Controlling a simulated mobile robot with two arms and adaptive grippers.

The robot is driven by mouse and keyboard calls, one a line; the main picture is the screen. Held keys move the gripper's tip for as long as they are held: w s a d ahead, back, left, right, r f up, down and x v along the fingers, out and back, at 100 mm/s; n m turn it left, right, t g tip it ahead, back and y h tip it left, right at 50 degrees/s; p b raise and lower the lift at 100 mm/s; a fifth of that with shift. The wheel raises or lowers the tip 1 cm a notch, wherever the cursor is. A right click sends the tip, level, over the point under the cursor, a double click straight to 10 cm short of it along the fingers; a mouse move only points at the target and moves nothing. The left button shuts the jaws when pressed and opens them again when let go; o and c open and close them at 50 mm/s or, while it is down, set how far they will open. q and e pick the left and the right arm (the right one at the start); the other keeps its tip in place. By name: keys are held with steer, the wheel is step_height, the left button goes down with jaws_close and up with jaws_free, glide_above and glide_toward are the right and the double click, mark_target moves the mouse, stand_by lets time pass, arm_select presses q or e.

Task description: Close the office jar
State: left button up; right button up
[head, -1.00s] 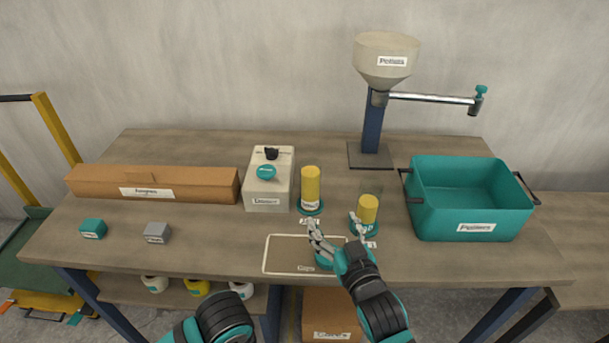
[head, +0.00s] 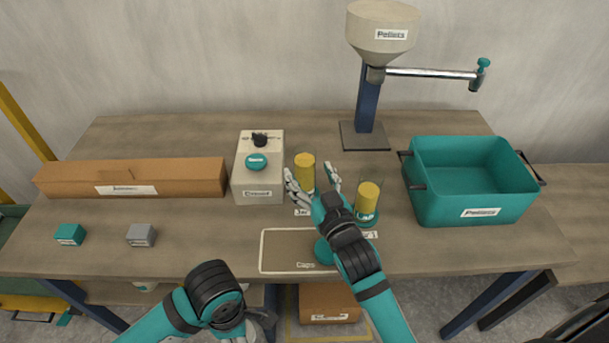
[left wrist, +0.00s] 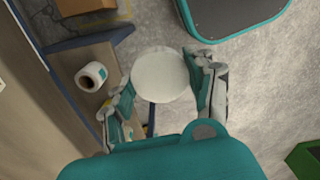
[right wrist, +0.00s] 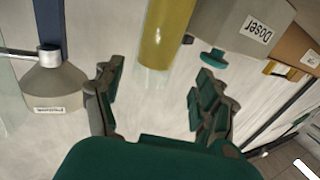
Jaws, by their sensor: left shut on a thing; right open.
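Two clear jars with yellow contents stand on the table: a left jar (head: 304,168) and a right jar (head: 368,195). I cannot tell by label which is the office jar. My right gripper (head: 312,182) is open, with its fingers on either side of the left jar. In the right wrist view the jar's yellow contents (right wrist: 165,32) show beyond the open fingers, apart from them. A teal cap (head: 323,251) on the caps mat (head: 280,263) is partly hidden by my right arm. My left gripper (left wrist: 163,78) is shut on a white round thing (left wrist: 158,75), below the table's front edge.
A white doser (head: 258,187) with a teal button stands left of the jars. A teal pellets bin (head: 470,190) and a pellets hopper (head: 383,35) are at right. A long brown box (head: 130,178) and two small blocks are at left. A white roll (left wrist: 91,76) sits on the shelf below.

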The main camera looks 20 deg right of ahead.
mark_target(308, 166)
steer(key=shift+w, duration=0.1)
steer(key=w, duration=0.5)
steer(key=shift+d, duration=0.2)
jaws_close()
stand_by(0.5)
